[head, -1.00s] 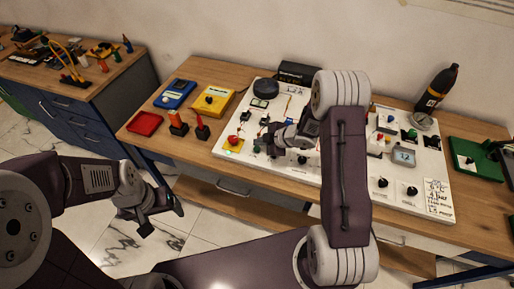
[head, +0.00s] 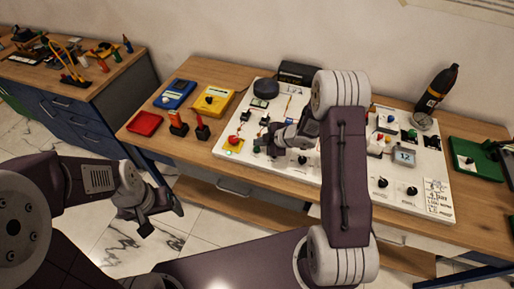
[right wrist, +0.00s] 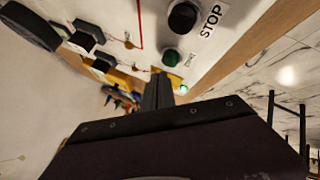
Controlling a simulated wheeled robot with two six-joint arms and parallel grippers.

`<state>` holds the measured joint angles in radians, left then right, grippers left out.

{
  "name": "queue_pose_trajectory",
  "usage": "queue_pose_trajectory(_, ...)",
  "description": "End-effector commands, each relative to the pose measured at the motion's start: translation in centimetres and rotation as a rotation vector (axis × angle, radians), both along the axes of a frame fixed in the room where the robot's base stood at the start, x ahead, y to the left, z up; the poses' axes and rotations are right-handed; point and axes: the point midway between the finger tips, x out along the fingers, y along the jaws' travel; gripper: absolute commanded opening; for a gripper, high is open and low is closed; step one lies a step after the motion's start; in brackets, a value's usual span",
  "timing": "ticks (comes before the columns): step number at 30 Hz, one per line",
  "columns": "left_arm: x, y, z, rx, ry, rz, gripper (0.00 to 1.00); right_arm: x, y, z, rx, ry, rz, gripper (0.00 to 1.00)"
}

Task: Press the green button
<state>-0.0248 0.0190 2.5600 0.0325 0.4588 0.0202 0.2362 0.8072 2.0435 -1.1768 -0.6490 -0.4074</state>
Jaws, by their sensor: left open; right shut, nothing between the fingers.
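The green button (right wrist: 170,57) shows in the right wrist view as a small round green cap on the white panel, beside a dark round knob (right wrist: 183,17) with STOP printed next to it. My right gripper (right wrist: 159,78) is shut and empty. Its fingertips appear close to the green button in that view; whether they touch it I cannot tell. In the head view my right gripper (head: 273,139) is over the left part of the white panel (head: 287,172). My left gripper (head: 164,212) is open and empty, in front of the table and below its top.
A small lit green lamp (right wrist: 184,89) is near the panel edge. A red button (head: 233,141) stands left of my right gripper. A bottle (head: 440,89) stands at the back right.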

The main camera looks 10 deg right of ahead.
Motion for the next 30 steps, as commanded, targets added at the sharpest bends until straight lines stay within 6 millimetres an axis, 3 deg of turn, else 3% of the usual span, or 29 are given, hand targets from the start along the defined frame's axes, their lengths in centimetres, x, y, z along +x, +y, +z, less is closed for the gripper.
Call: queue_pose_trajectory(30,0.0,0.0,-0.7,0.0,0.0,0.0,0.78,0.0,0.0,-1.0,0.0,0.0,0.0,0.0)
